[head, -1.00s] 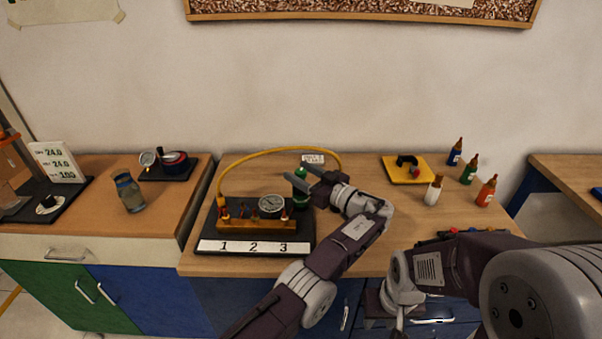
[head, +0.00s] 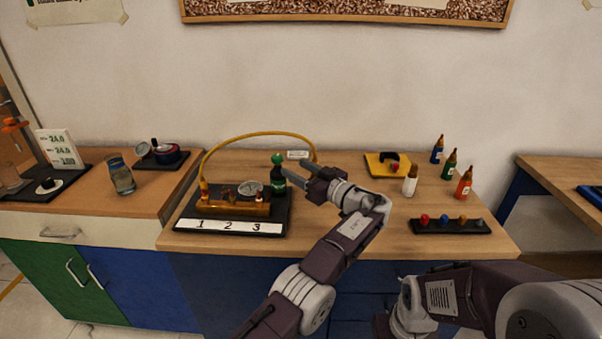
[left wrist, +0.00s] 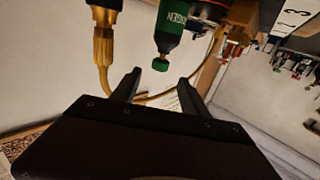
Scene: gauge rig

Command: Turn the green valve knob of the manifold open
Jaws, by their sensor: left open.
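The manifold (head: 235,208) is a brass block with a gauge and small reddish knobs, on a black base with a 1-2-3 strip. At its right end stands a dark bottle-shaped part with a green label and a round green top (head: 278,159); the green top also shows in the left wrist view (left wrist: 160,64). I make out no other green knob on the manifold. My left gripper (head: 294,172) is open and empty, pointing at this part from the right. In the left wrist view, its fingertips (left wrist: 160,78) lie either side of the green top, which looks just beyond them. My right gripper is out of view.
A yellow hose (head: 262,135) arches behind the manifold. To the right are a yellow pad (head: 375,170), several small bottles (head: 465,183) and a black strip with coloured knobs (head: 450,227). My right arm fills the lower right. A glass jar (head: 121,176) stands left.

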